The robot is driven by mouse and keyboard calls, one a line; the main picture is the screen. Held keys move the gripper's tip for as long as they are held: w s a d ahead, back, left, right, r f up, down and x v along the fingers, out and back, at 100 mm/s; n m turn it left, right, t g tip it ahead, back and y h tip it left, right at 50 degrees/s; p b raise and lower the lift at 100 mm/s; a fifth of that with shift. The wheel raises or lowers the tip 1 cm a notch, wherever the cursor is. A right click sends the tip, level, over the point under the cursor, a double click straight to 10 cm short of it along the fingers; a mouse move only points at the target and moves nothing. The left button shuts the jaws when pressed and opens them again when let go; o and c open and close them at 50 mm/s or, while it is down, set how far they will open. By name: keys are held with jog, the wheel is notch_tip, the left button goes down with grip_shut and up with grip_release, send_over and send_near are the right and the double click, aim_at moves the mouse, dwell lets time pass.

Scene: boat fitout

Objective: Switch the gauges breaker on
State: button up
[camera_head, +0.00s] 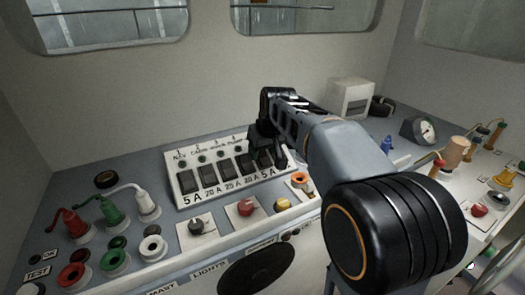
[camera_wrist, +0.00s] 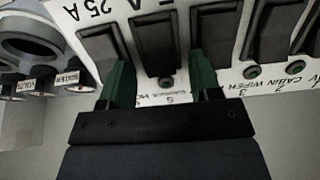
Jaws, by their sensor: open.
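The breaker panel (camera_head: 186,184) is a white plate with a row of dark rocker switches, numbered and labelled along the top with amp ratings below. My gripper (camera_head: 268,158) is over its right end and hides part of it. In the wrist view the panel appears upside down. My gripper's green fingertips (camera_wrist: 162,85) are apart, on either side of the lower end of one dark rocker (camera_wrist: 155,45), with nothing held. A small lamp (camera_wrist: 167,82) and a number that looks like 5 are beside that rocker. Its name is partly hidden, so I cannot confirm it reads gauges. Contact and switch position are unclear.
Neighbouring rockers (camera_wrist: 100,45) (camera_wrist: 215,40) lie close on both sides. Red, green and white levers (camera_head: 113,207) stand left of the panel. Several knobs (camera_head: 245,207) lie in front. A white box (camera_head: 350,98) and a round gauge (camera_head: 420,130) are to the right.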

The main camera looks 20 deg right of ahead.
jog(key=shift+w+f, duration=0.15)
jog(key=shift+f, duration=0.35)
jog(key=shift+c, duration=0.2)
jog(key=c, duration=0.9)
jog(key=p, duration=0.1)
jog(key=g+p, duration=0.1)
jog(key=shift+w+r+p, duration=0.15)
jog(key=shift+r+p, duration=0.15)
jog(key=shift+p, duration=0.1)
jog(key=shift+f, duration=0.25)
jog(key=o, duration=0.9)
jog(key=shift+o, duration=0.2)
jog(key=a+v, duration=0.1)
jog(key=v, duration=1.2)
jog(key=shift+d+r+b, duration=0.3)
jog(key=shift+d+r, duration=0.1)
